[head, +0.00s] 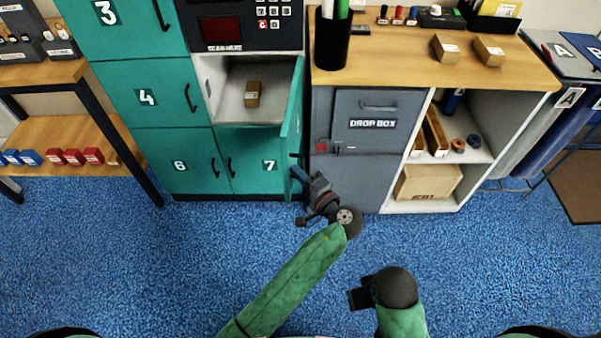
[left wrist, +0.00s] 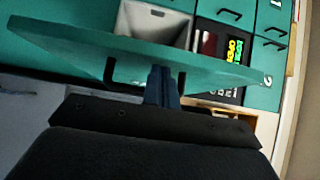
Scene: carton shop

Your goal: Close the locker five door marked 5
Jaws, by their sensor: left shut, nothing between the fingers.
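The locker five door (head: 296,105) stands open, swung out towards me on the right side of its compartment (head: 232,88), seen nearly edge-on. Its number 5 does not show. A small brown box (head: 252,94) sits inside the compartment. My left gripper (head: 297,172) is shut and empty, at the lower right of the door. In the left wrist view, the fingers (left wrist: 162,85) point at the teal door (left wrist: 80,42), in front of its dark handle (left wrist: 110,74); whether they touch it I cannot tell. My right gripper (head: 360,298) is low, over the floor, apart from everything.
Shut locker doors 4 (head: 146,97), 6 (head: 179,166) and 7 (head: 268,165) surround the open compartment. The grey drop box (head: 374,125) stands close on the right, under a wooden counter (head: 400,70). The blue carpet (head: 150,260) in front is clear.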

